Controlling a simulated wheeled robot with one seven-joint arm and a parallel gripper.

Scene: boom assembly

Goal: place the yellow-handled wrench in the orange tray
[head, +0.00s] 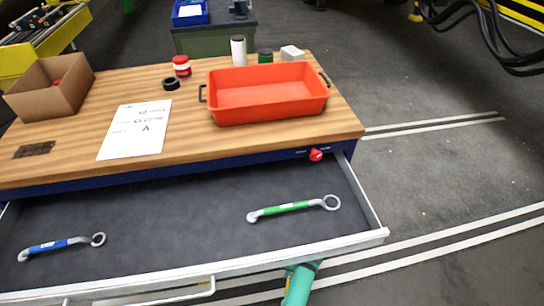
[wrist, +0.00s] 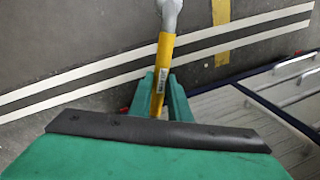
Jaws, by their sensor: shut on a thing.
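The yellow-handled wrench (wrist: 162,70) is in my gripper (wrist: 160,98), which is shut on its yellow handle in the wrist view. Its grey end points up and away in that view, with striped floor behind it. The wrench does not show in the head view, where only a green part of my arm is at the bottom edge. The orange tray (head: 268,108) stands on the wooden workbench at the right, and it looks empty.
The open drawer (head: 170,210) holds a green-handled wrench (head: 293,207) and a blue-handled wrench (head: 61,245). On the workbench (head: 60,175) are a cardboard box (head: 50,88), a paper sheet (head: 135,130), black tape (head: 171,84) and a red-and-white can (head: 181,66). A white cylinder (head: 238,50) stands behind the tray.

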